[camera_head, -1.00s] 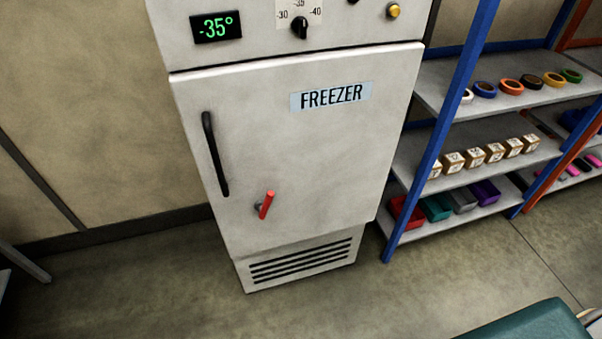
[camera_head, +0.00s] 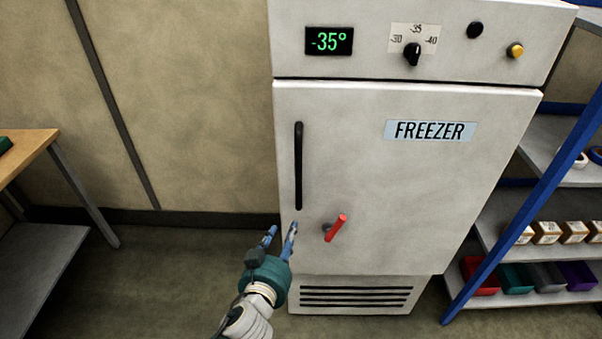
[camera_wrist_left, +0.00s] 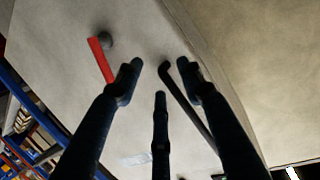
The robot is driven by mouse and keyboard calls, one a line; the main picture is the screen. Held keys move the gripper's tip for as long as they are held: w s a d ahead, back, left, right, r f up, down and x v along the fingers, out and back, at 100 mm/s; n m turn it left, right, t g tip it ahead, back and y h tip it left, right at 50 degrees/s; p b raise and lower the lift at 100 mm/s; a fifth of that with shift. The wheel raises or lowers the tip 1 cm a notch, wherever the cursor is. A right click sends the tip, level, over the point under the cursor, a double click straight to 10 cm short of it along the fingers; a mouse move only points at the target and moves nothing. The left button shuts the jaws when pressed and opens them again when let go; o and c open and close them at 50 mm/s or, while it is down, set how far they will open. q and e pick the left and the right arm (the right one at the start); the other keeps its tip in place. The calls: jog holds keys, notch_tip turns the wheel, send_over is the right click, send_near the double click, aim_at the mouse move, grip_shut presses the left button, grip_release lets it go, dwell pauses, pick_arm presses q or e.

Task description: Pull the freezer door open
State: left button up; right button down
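The white freezer door (camera_head: 400,190) is closed in the head view, with a "FREEZER" label near its top right. Its black vertical handle (camera_head: 298,166) is on the left side of the door. A red lever (camera_head: 336,228) sits below and right of the handle, tilted. My left gripper (camera_head: 281,232) is open and empty, just below the handle and left of the red lever. In the left wrist view, its spread fingers (camera_wrist_left: 160,80) point at the door, with the handle (camera_wrist_left: 186,100) showing between them and the red lever (camera_wrist_left: 101,60) to the left. My right gripper is out of view.
A blue-framed shelf (camera_head: 560,190) with boxes and coloured bins stands close to the freezer's right side. A wooden-topped table (camera_head: 25,150) is at the left. The floor between table and freezer is clear.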

aim_at(300, 170)
pick_arm(q)
notch_tip(300, 170, up, 14)
jog(key=d+n+t, duration=0.1)
jog(key=d+t, duration=0.1)
jog(key=t, duration=0.1)
jog(key=w+p, duration=0.1)
jog(key=w, duration=0.2)
jog(key=w+d+p, duration=0.1)
jog(key=w, duration=0.2)
jog(key=w+p, duration=0.1)
jog(key=w, duration=0.2)
jog(key=shift+w+d+r, duration=0.1)
jog(key=shift+w+d, duration=0.2)
jog(key=shift+w, duration=0.05)
grip_shut()
